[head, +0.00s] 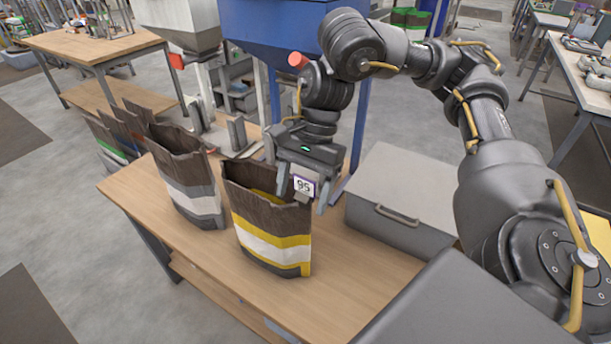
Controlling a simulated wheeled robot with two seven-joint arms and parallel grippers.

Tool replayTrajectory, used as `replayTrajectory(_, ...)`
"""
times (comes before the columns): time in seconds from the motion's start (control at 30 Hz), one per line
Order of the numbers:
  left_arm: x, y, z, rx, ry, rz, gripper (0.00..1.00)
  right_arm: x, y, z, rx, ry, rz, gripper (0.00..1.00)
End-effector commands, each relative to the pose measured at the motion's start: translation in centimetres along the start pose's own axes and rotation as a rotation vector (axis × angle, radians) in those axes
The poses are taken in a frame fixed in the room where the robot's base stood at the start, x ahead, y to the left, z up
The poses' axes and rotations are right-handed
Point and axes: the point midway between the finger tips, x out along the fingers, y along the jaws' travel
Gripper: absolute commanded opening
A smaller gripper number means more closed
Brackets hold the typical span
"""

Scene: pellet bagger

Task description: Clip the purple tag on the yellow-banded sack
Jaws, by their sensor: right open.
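The yellow-banded sack (270,240) stands upright and open-topped on the wooden bench, brown above with white, yellow and grey bands. The purple-edged tag (304,186), marked 95, sits at the sack's top right corner, with a small grey clip under it at the rim. My right gripper (303,193) points down over that corner with its fingers apart, one on each side of the tag. The fingers seem clear of the tag. I cannot tell how firmly the clip bites the rim. My left gripper is not in view.
A grey-banded sack (187,180) stands close to the left, with more sacks (118,132) behind it. A grey lidded case (400,205) is right of the yellow-banded sack. The blue hopper (280,35) and its posts rise behind. The bench front (330,300) is clear.

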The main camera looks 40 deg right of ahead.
Motion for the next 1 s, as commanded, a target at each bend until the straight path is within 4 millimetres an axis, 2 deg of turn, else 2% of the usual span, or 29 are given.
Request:
replayTrajectory(0.17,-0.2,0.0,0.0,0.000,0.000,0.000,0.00,-2.3,-0.1,0.0,0.002,0.001,-0.005,0.70)
replayTrajectory(0.4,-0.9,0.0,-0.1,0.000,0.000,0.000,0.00,-6.7,-0.1,0.1,0.002,0.002,-0.004,0.70)
replayTrajectory(0.6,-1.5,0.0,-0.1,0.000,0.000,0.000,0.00,-9.3,0.0,0.0,0.001,0.002,-0.002,0.70)
replayTrajectory(0.8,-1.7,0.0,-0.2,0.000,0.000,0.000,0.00,-10.4,0.0,0.0,0.001,0.000,0.001,0.70)
replayTrajectory(1.0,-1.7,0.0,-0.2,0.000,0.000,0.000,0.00,-10.5,0.0,-0.1,0.001,0.000,0.001,0.70)
